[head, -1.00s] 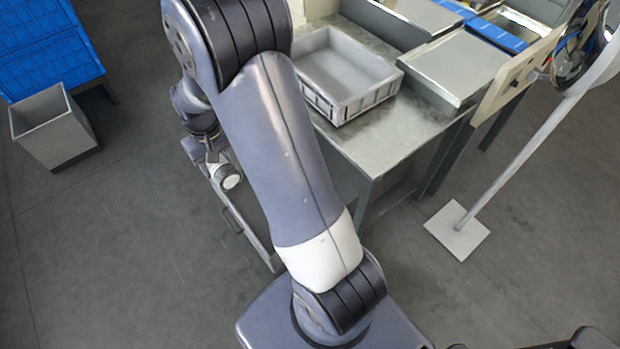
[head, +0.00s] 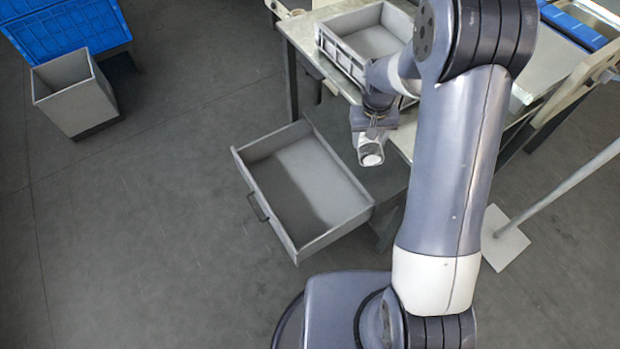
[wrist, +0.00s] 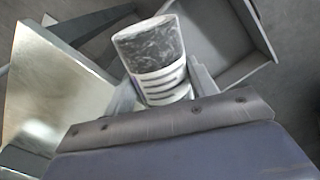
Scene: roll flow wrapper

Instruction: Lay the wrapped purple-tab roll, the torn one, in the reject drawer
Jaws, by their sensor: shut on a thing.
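My gripper (head: 374,134) is shut on a white wrapped roll (head: 369,150), which hangs below it beside the table edge. In the wrist view the roll (wrist: 159,80) shows a dark grey mottled end and dark bands around its white side. A small purple patch shows at its left edge. I cannot make out a tear. The grey reject drawer (head: 256,208) is pulled open under the table and looks empty. The roll is above and to the right of the drawer's open middle, near its table end. The drawer also shows at the upper right in the wrist view (wrist: 248,68).
A grey tray (head: 341,55) stands on the metal table (head: 300,30) behind my arm. A grey bin (head: 75,98) and blue crates (head: 72,38) are at the far left. A pole on a white base plate (head: 504,240) stands at the right. The floor left of the drawer is clear.

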